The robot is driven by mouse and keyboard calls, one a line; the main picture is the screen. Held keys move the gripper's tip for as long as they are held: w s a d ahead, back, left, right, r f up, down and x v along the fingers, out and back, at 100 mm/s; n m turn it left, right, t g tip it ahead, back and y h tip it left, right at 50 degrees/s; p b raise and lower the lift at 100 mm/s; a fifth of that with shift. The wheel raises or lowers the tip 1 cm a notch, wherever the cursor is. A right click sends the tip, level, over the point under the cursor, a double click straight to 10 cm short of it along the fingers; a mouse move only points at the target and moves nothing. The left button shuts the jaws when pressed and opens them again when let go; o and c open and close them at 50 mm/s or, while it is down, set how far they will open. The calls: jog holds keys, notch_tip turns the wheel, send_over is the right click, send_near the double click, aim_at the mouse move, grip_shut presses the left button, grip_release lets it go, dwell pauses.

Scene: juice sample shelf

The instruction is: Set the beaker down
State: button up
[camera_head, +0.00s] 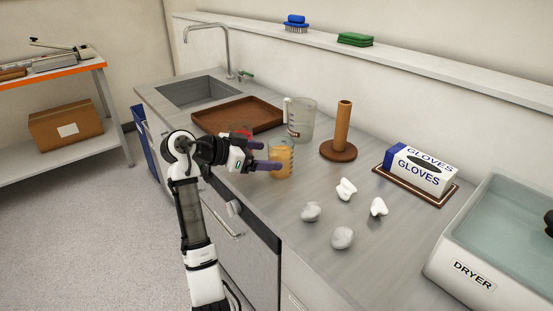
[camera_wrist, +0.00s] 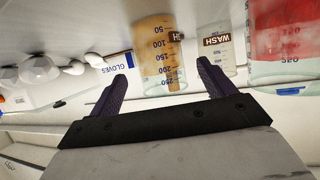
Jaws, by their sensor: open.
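A clear graduated beaker (camera_head: 284,158) with orange-tan contents stands upright on the grey counter, in front of my gripper (camera_head: 268,157). In the wrist view, which is upside down, the beaker (camera_wrist: 160,55) shows its scale marks between the two dark purple fingers. My gripper (camera_wrist: 162,72) is open, with one finger on each side of the beaker and visible gaps between fingers and glass. Whether the fingertips reach past its near side is hard to tell.
A red-filled vessel (camera_head: 241,131) stands close behind my gripper; it looms in the wrist view (camera_wrist: 288,45). A clear wash jug (camera_head: 300,119), brown tray (camera_head: 238,113) and wooden post (camera_head: 342,128) stand behind. Crumpled white pieces (camera_head: 342,237), a glove box (camera_head: 418,172) and a dryer (camera_head: 490,255) lie right.

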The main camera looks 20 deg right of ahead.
jog(key=v, duration=0.6)
jog(key=shift+a+r+b, duration=0.1)
jog(key=shift+a+b, duration=0.2)
jog(key=shift+b, duration=0.1)
